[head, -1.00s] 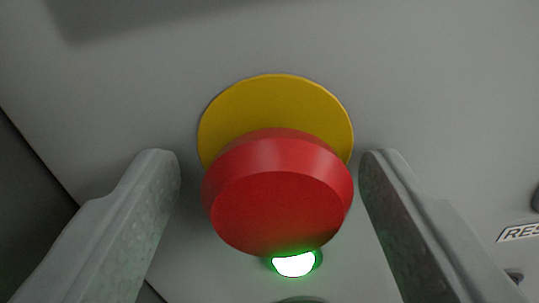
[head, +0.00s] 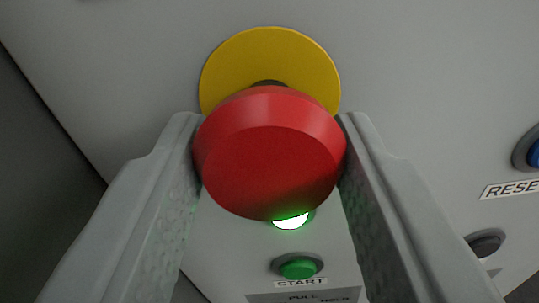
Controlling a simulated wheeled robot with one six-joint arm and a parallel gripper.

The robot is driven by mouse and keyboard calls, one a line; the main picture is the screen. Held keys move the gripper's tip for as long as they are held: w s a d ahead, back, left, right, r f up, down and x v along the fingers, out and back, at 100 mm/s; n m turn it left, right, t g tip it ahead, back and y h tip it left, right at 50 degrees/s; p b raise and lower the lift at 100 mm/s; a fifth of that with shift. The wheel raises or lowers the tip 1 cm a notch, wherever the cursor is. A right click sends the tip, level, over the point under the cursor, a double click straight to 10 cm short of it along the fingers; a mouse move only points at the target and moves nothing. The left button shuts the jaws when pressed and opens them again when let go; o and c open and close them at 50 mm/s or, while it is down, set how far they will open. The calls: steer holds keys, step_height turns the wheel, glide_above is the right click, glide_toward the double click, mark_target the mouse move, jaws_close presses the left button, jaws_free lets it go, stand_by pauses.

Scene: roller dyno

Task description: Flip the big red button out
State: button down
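The big red button (head: 270,155) is a mushroom head in the middle of the head view. It stands out from a round yellow plate (head: 270,60) on the grey panel, with a bit of dark stem showing between them. My gripper (head: 269,130) has one finger on each side of the red head. Both fingers appear to touch its sides, so it looks shut on the button. The lower part of the stem is hidden behind the head.
Below the button are a lit green lamp (head: 291,221) and a green START button (head: 299,268). To the right are a blue button (head: 534,150) above a RESET label (head: 510,189) and a dark knob (head: 485,244). A dark edge runs down the panel's left side.

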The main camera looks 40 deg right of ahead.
steer(key=shift+a, duration=0.1)
steer(key=c, duration=0.8)
jaws_free()
steer(key=shift+a, duration=0.2)
steer(key=shift+c, duration=0.2)
steer(key=v, duration=1.7)
steer(key=shift+a, duration=0.2)
steer(key=shift+s+f, duration=0.1)
steer(key=shift+s, duration=0.05)
